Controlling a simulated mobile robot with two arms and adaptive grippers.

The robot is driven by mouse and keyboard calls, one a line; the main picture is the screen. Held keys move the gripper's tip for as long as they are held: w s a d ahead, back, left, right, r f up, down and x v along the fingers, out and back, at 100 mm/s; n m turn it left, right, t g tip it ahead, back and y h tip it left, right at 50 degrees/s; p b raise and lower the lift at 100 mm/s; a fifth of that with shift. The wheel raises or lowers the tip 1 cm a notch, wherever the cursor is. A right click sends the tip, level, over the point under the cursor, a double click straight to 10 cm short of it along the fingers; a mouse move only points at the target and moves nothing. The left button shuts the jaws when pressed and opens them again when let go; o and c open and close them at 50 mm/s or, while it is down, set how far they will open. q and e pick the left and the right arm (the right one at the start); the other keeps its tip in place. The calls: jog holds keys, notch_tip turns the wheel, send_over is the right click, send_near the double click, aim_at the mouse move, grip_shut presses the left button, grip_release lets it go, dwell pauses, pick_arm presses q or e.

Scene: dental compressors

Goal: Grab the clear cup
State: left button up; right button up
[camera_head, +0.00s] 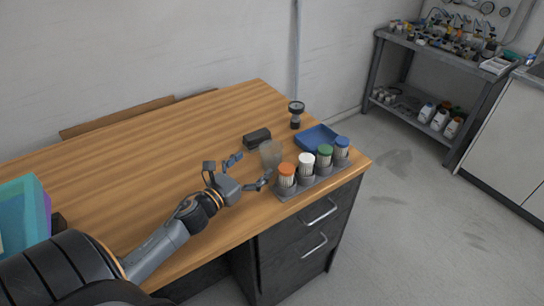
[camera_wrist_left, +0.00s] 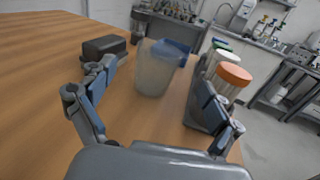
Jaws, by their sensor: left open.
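The clear cup (camera_head: 271,153) stands upright on the wooden desk, a translucent greyish tumbler just beyond my left gripper (camera_head: 252,170). In the left wrist view the cup (camera_wrist_left: 155,68) is ahead, roughly between and beyond the open fingers of my left gripper (camera_wrist_left: 152,100). The fingers are spread wide and nothing is between the tips. The cup looks untouched. My right gripper is not in view.
A grey rack (camera_head: 310,183) with several colour-lidded jars stands close right of the cup. A black block (camera_head: 257,137) is behind the cup, a blue tray (camera_head: 318,138) behind the jars, and a dark round-topped item (camera_head: 296,114) farther back. The desk's left part is mostly clear.

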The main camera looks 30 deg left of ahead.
aim_at(264, 157)
pick_arm(q)
jog(key=w, duration=0.2)
jog(key=shift+w+d, duration=0.1)
jog(key=shift+w, duration=0.3)
jog(key=shift+w+f, duration=0.1)
jog(key=shift+w, duration=0.4)
jog(key=w, duration=0.1)
jog(key=w+p, duration=0.1)
jog(key=w, duration=0.2)
jog(key=shift+w+d+f+p, duration=0.2)
jog(key=shift+w+f+p, duration=0.1)
jog(key=shift+w, duration=0.1)
jog(key=shift+s+r, duration=0.1)
jog(key=shift+c, duration=1.1)
jog(key=c, duration=1)
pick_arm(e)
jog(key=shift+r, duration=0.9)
